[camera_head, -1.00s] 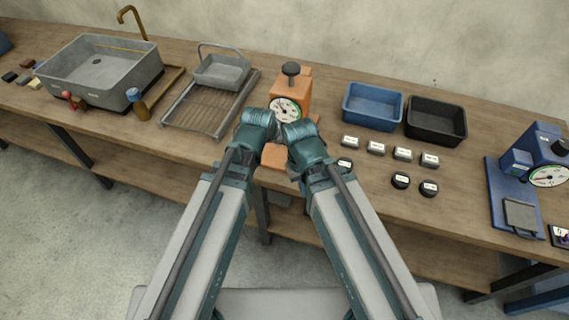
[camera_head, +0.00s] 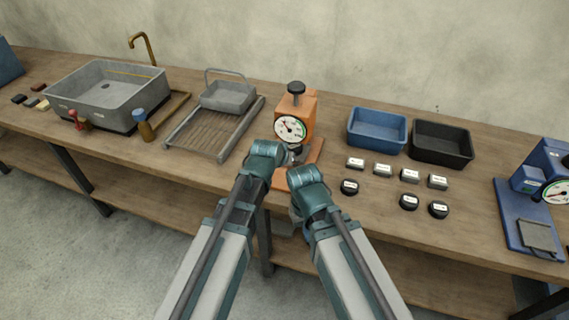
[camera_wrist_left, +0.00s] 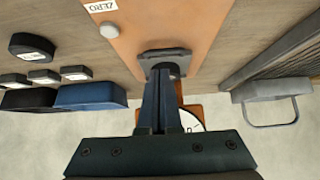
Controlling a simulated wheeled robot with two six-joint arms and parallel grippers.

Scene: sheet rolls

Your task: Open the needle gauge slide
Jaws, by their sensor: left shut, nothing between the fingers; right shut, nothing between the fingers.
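An orange needle gauge (camera_head: 296,110) with a round white dial and a black top knob stands on the bench, straight ahead in the head view. In the left wrist view its orange base plate (camera_wrist_left: 205,25) carries a ZERO label and a pale round button. My left gripper (camera_wrist_left: 168,78) is shut and empty, its fingertips close to a dark grey pad (camera_wrist_left: 165,57) on the gauge; I cannot tell if they touch. My right gripper (camera_head: 293,174) is shut in front of the gauge base, mostly hidden by its own wrist. I cannot make out the slide clearly.
A blue bin (camera_head: 377,128) and a black bin (camera_head: 443,144) stand right of the gauge, with several small labelled blocks and round weights in front. A slatted rack (camera_head: 213,130) with a grey basket (camera_head: 229,96) is on the left. A blue gauge (camera_head: 535,200) stands far right.

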